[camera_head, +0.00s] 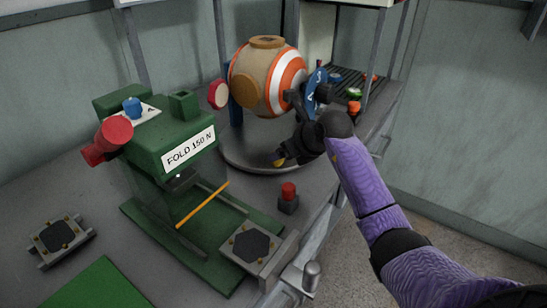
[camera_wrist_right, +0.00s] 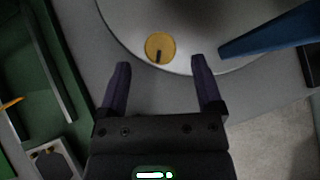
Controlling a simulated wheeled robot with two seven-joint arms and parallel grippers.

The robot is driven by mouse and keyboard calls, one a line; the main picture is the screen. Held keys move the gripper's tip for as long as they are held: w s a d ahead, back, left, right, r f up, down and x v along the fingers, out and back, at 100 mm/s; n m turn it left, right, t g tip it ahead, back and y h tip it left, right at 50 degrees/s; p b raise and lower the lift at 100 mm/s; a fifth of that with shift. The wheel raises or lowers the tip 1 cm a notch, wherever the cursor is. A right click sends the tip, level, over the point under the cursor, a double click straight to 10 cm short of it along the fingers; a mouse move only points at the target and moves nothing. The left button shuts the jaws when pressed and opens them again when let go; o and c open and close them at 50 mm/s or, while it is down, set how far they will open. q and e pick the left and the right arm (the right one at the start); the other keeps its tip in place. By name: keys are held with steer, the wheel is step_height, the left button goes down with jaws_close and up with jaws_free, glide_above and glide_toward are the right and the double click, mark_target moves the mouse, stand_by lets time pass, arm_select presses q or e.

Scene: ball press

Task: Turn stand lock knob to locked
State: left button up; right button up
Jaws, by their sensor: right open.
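The stand lock knob looks to be the small round yellow knob (camera_wrist_right: 161,41) on the grey round stand base (camera_wrist_right: 130,22). It carries a dark mark pointing toward my gripper in the right wrist view. In the head view only a bit of the yellow knob (camera_head: 279,163) shows beside my fingers. My right gripper (camera_wrist_right: 161,66) is open and empty. The knob lies beyond the fingertips, roughly centred in the gap, and the fingers do not appear closed on it. In the head view the right gripper (camera_head: 288,154) is over the base's front edge. My left gripper is not in view.
A striped ball (camera_head: 262,84) sits on the stand, with a blue wheel (camera_head: 314,90) at its right. A green press (camera_head: 170,135) stands left on the grey table. A red-topped button (camera_head: 288,193) is in front. The table's right edge drops to the floor.

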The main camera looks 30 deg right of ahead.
steer(key=b+x, duration=0.1)
steer(key=x, duration=0.2)
steer(key=shift+w+f, duration=0.1)
steer(key=shift+f, duration=0.3)
steer(key=shift+w+f+b, duration=0.2)
steer(key=shift+w+b, duration=0.1)
steer(key=shift+w, duration=0.05)
steer(key=shift+c, duration=1.1)
steer(key=c, duration=0.7)
jaws_close()
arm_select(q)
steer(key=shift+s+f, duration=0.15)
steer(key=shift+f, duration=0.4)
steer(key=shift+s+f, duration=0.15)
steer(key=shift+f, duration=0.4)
